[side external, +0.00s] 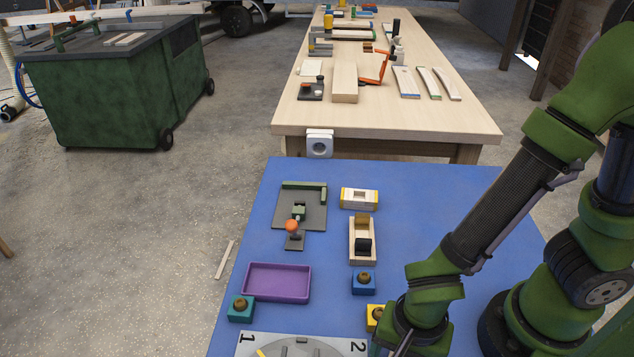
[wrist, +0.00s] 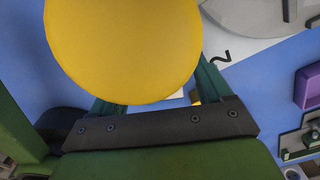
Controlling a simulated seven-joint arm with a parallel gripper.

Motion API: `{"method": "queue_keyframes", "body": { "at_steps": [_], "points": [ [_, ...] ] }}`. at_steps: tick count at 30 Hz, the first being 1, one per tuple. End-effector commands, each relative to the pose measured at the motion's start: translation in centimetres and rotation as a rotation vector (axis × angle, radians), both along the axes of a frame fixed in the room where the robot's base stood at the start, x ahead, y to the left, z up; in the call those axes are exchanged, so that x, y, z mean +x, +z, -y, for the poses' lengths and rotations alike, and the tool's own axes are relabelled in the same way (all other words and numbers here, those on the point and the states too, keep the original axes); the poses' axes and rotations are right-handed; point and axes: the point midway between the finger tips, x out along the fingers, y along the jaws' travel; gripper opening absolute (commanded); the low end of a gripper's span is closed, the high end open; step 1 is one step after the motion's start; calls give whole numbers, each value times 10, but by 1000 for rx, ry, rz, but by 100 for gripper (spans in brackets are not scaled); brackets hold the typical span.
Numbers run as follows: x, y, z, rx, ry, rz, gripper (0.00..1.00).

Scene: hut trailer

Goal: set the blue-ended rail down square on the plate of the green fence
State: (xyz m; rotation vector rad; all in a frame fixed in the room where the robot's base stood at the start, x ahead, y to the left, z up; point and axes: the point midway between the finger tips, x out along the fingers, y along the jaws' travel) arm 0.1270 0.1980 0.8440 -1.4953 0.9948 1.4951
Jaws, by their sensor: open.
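The green fence (side external: 323,194) is an L of low green bars along the back and right of a grey plate (side external: 313,216), on the blue table. Part of this fixture seems to show at the right edge of the wrist view. I cannot single out the blue-ended rail; a pale rail (side external: 405,82) with bluish ends lies on the far bench. My gripper (side external: 388,343) is low at the table's front, its fingers open in the wrist view. A big yellow disc (wrist: 122,45) hides the fingertips; whether they touch it is unclear.
A purple tray (side external: 277,267), a teal knob block (side external: 241,308), a blue one (side external: 363,283) and a numbered board (side external: 270,340) stand near my gripper. A wooden box (side external: 355,251) stands right of the fence. A pale strip (side external: 224,260) lies left of the table.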

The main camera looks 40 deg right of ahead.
Motion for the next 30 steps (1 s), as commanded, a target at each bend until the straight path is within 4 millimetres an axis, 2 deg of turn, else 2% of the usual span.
{"method": "queue_keyframes", "body": {
  "at_steps": [9, 21, 30],
  "points": [
    [0, -5, 0, 1, 0, 1, 79],
    [0, -5, 0, 1, 1, 1, 18],
    [0, -3, 0, 2, 0, 1, 18]
  ]
}}
